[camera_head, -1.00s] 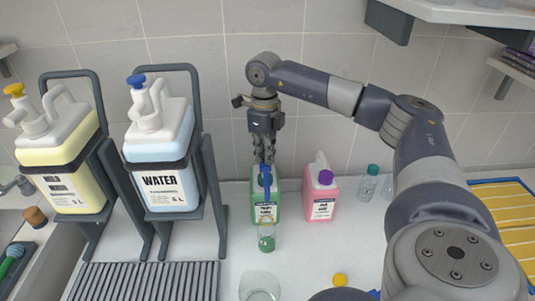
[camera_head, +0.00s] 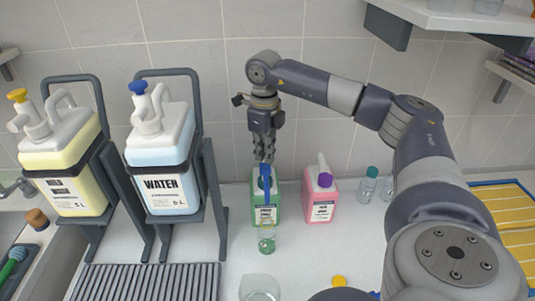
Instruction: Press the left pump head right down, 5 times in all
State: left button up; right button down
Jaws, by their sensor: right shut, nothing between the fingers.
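The left pump head (camera_head: 17,96) is yellow and stands up on the white top of a jug with pale yellow liquid (camera_head: 68,165). A blue pump head (camera_head: 137,87) stands up on the WATER jug (camera_head: 168,165) to its right. My right gripper (camera_head: 264,159) points down well to the right of both jugs, apart from both pump heads. Its fingers are shut. A narrow blue thing (camera_head: 264,185) shows just below the fingertips, in front of a green bottle (camera_head: 273,200); I cannot tell whether they touch. My left gripper is out of view.
Dark stands hold both jugs. A pink bottle (camera_head: 320,203) with a purple cap and small clear bottles stand to the right. A small green bottle (camera_head: 266,241) and a glass (camera_head: 259,287) stand in front. A ribbed drainer (camera_head: 145,282) lies below the jugs. Shelves jut out upper right.

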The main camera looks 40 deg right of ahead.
aim_at(265, 166)
jog(key=shift+f+b, duration=1.55)
jog(key=shift+f, duration=1.05)
jog(key=shift+r, duration=0.15)
jog(key=shift+r+p, duration=2.1)
jog(key=shift+r, duration=0.45)
jog(key=shift+f, duration=0.2)
